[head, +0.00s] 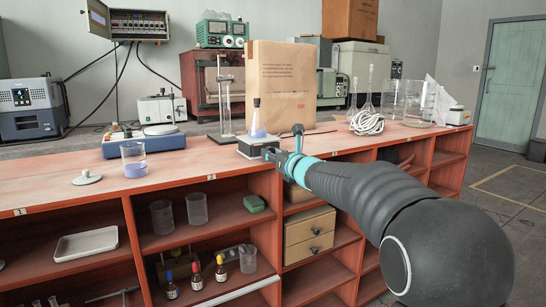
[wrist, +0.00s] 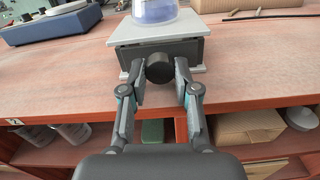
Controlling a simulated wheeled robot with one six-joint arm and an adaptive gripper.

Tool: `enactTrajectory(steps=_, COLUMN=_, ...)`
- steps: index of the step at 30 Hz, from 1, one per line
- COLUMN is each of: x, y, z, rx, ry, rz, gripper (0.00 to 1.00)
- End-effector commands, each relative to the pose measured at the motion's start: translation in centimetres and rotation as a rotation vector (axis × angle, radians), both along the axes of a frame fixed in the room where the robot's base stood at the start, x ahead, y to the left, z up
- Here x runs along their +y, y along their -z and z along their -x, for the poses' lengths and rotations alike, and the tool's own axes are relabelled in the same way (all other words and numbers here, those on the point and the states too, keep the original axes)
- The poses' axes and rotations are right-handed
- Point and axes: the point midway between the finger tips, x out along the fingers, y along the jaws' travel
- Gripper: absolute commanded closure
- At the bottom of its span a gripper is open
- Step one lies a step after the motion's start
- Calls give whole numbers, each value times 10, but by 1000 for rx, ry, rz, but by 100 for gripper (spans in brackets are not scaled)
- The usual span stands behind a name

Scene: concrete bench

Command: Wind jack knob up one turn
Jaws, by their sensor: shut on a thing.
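The lab jack (head: 258,146) stands on the bench near its front edge, with a pale top plate and dark body. In the wrist view the jack (wrist: 188,51) faces me, with its round black knob (wrist: 159,68) at the front. A conical flask (head: 257,125) with purple liquid stands upright on the plate; its lower part shows in the wrist view (wrist: 155,9). My gripper (wrist: 160,72) is shut on the knob, one finger on each side. In the head view my gripper (head: 271,153) hides the knob.
A beaker with purple liquid (head: 133,160) and a blue-based balance (head: 145,143) stand to the left. A retort stand (head: 225,107) and a large paper bag (head: 281,83) are close behind the jack. A coiled white cable (head: 367,123) lies to the right. Open shelves are below the bench edge.

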Motion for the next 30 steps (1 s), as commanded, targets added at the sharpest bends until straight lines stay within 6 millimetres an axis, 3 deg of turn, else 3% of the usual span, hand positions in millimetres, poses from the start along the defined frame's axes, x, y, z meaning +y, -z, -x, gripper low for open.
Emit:
enactTrajectory(steps=16, x=0, y=-1, z=0, rx=64, ry=0, rz=-96, gripper=100)
enactTrajectory(steps=17, x=0, y=-1, z=0, rx=64, ry=0, rz=-96, gripper=62)
enactTrajectory(steps=19, x=0, y=0, z=0, rx=64, ry=0, rz=-96, gripper=45)
enactTrajectory(steps=30, x=-1, y=0, z=2, rx=64, ry=0, rz=-95, gripper=44)
